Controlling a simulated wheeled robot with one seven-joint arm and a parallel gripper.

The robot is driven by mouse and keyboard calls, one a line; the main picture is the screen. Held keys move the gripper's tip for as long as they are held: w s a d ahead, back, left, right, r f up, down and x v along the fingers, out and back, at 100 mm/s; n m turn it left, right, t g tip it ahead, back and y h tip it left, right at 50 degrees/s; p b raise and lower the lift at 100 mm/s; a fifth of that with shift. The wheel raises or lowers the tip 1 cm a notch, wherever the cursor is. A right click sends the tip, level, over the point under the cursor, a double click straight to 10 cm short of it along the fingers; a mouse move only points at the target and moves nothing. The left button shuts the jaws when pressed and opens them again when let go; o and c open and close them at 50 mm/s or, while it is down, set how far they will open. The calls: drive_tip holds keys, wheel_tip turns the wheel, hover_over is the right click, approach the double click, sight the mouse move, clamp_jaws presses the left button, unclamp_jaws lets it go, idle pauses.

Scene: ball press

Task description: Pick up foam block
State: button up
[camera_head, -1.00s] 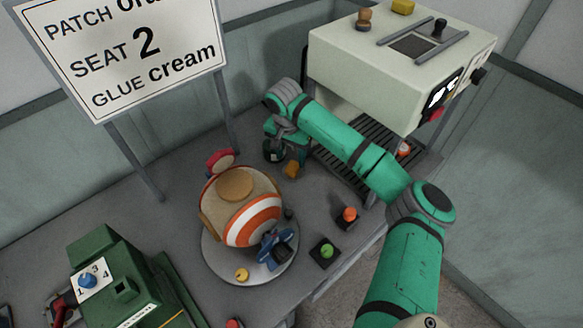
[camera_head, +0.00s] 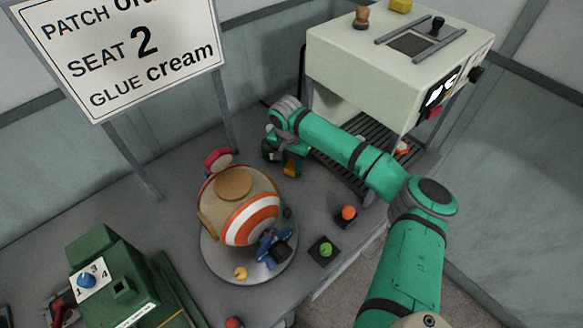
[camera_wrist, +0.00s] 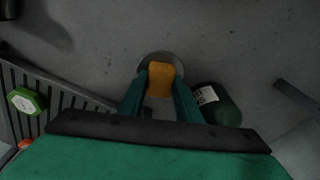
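The foam block looks to be the orange-yellow block (camera_wrist: 160,79) at the middle of the wrist view, over a round grey disc (camera_wrist: 144,63). In the head view the block (camera_head: 290,170) is partly covered by my gripper (camera_head: 286,160). In the wrist view my gripper (camera_wrist: 161,88) points down with one green finger on each side of the block. The fingers look open around it; contact is hard to make out.
A dark green labelled container (camera_wrist: 222,108) stands close to the right finger. A slatted rack (camera_head: 345,160) lies under the pale press (camera_head: 360,55). The striped ball (camera_head: 245,215) is on its round plate, in front of my gripper. A green machine (camera_head: 115,275) stands left.

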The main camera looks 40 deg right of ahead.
drive_tip(key=c, duration=0.4)
drive_tip(key=shift+o, duration=0.2)
drive_tip(key=shift+r, duration=0.1)
drive_tip(key=shift+r, duration=0.5)
drive_tip(key=s, duration=0.8)
drive_tip(key=shift+d+r, duration=0.3)
drive_tip(key=shift+r, duration=0.1)
wheel_tip(320, 180, up, 13)
drive_tip(key=shift+o, duration=0.9)
drive_tip(key=shift+c, duration=0.2)
